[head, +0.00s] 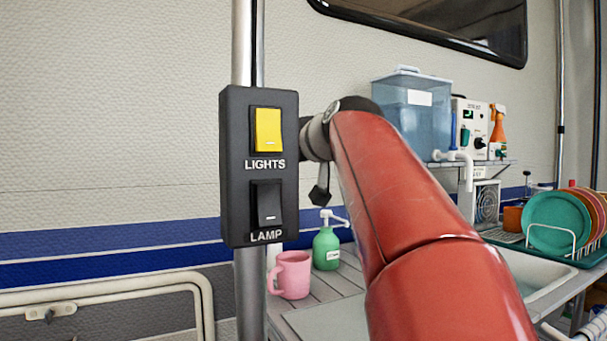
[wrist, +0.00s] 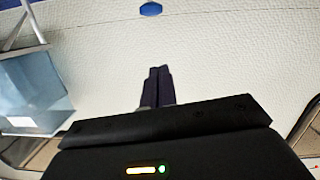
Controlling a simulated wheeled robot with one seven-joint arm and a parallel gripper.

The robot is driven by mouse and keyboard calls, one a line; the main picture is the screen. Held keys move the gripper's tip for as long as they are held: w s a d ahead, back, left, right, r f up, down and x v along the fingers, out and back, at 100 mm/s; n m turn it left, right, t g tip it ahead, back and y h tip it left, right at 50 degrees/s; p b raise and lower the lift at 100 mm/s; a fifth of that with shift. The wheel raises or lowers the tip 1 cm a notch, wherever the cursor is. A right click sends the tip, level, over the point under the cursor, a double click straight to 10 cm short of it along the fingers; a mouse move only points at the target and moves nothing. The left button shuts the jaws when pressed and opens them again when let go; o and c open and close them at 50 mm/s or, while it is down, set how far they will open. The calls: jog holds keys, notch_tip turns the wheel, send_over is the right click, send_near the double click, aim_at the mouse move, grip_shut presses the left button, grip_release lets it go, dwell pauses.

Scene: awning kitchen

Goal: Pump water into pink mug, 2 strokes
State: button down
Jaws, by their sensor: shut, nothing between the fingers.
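The pink mug (head: 293,276) stands upright on the slatted counter, beside a green bottle with a white pump top (head: 327,247). A white spout (head: 456,157) shows at the shelf to the right, below the blue water tank (head: 425,128). My red arm crosses the middle of the head view and hides part of the counter and sink. In the wrist view my gripper (wrist: 154,86) is shut and empty, in front of the pale wall. The tank (wrist: 35,92) also shows at the left there. The mug is not visible in the wrist view.
A black switch box (head: 260,165) on a metal pole stands close in front, left of my arm. A sink (head: 532,275) and a rack of plates (head: 556,222) are at the right. An orange spray bottle (head: 497,128) stands on the shelf.

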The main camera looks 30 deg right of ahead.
jog(key=shift+w, duration=0.1)
jog(key=w+f+p, duration=0.1)
jog(key=w+f, duration=0.4)
jog(key=w, duration=0.5)
jog(key=shift+d+f, duration=0.35)
jog(key=shift+d, duration=0.05)
notch_tip(320, 180, down, 4)
jog(key=b, duration=0.3)
jog(key=shift+r+b, duration=0.15)
jog(key=shift+b, duration=0.25)
